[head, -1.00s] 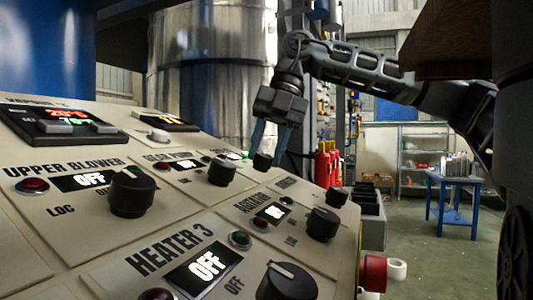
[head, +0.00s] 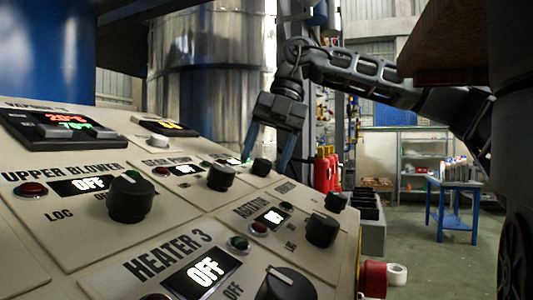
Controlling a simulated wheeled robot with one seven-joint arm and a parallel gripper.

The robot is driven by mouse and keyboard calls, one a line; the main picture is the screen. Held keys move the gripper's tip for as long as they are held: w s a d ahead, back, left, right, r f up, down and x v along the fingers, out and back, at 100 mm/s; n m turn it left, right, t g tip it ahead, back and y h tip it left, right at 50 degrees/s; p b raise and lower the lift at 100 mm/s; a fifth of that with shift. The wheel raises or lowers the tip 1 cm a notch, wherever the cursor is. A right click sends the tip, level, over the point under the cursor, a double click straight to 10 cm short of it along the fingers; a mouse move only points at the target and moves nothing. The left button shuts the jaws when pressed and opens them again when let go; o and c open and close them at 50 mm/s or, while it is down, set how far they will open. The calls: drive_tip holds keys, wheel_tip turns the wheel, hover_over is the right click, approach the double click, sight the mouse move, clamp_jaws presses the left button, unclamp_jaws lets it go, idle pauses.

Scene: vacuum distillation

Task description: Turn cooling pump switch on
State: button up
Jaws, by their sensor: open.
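The control panel (head: 60,245) has several black rotary knobs with small displays. The cooling pump label is not readable, so I cannot tell for sure which switch it is. A small black knob (head: 262,167) sits at the panel's far edge, with a small lit display (head: 230,161) to its left, too small to read. My gripper (head: 266,160) is open and points down at this far knob. Its two blue fingers appear on either side of the knob's top; I cannot tell whether they touch it.
The gear pump knob (head: 221,178), agitator knob (head: 322,228), upper blower knob (head: 130,197) and Heater 3 knob (head: 287,284) stand nearer. A red button (head: 373,278) projects from the panel's side. Metal tanks (head: 210,75) rise behind. A blue table (head: 455,190) stands at right.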

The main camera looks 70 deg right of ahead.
drive_tip(key=shift+r, duration=0.15)
drive_tip(key=p+v, duration=0.5)
drive_tip(key=v, duration=0.2)
drive_tip(key=shift+d+r, duration=0.15)
drive_tip(key=shift+r, duration=0.1)
drive_tip(key=shift+s, duration=0.15)
